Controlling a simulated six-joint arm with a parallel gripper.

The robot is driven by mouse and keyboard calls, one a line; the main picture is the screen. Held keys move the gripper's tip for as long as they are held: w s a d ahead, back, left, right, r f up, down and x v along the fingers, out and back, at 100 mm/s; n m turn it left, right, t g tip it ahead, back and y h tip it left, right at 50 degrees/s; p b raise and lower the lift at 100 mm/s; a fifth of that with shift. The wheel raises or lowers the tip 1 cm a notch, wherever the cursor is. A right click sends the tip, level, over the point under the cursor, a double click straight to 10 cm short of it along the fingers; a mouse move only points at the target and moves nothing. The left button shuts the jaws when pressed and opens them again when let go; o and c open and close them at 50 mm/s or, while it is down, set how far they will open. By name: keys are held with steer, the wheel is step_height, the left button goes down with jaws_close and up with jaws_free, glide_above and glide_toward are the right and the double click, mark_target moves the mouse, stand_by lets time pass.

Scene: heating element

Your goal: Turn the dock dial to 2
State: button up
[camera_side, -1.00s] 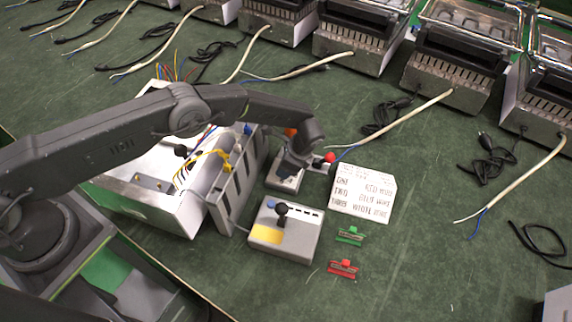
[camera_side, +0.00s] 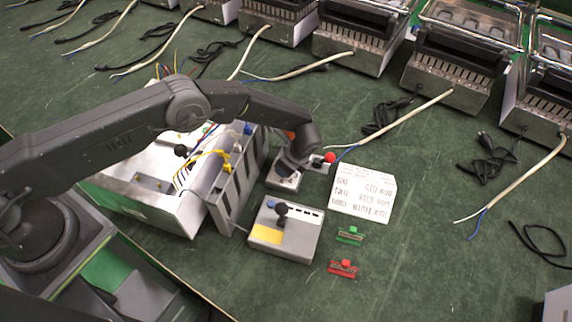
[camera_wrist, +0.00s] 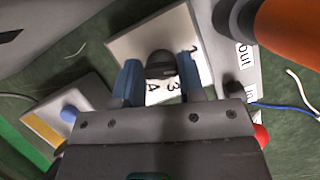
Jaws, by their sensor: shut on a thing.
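The dock dial has a dark round knob (camera_wrist: 160,66) on a pale plate (camera_wrist: 128,44) with printed numbers, of which 3 and 4 are readable in the wrist view. My gripper (camera_wrist: 161,72) has its two blue fingers on either side of this knob and is shut on it. In the side view my gripper (camera_side: 289,166) points down over the small grey dock (camera_side: 283,181), and my wrist hides most of the dial. Which number the dial points to cannot be told.
A grey box with a black-knobbed lever (camera_side: 282,209) stands in front of the dock. A white label card (camera_side: 362,193) lies to the right, with green (camera_side: 349,235) and red (camera_side: 343,268) clips below it. The open metal unit (camera_side: 150,205) stands left. An orange part (camera_wrist: 290,35) is close by.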

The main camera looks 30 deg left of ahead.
steer(key=shift+m+t, duration=0.8)
steer(key=shift+m, duration=1.3)
steer(key=o, duration=0.9)
steer(key=shift+o, duration=0.2)
steer(key=v, duration=1.3)
steer(key=shift+r, duration=0.45)
steer(key=shift+s, duration=0.1)
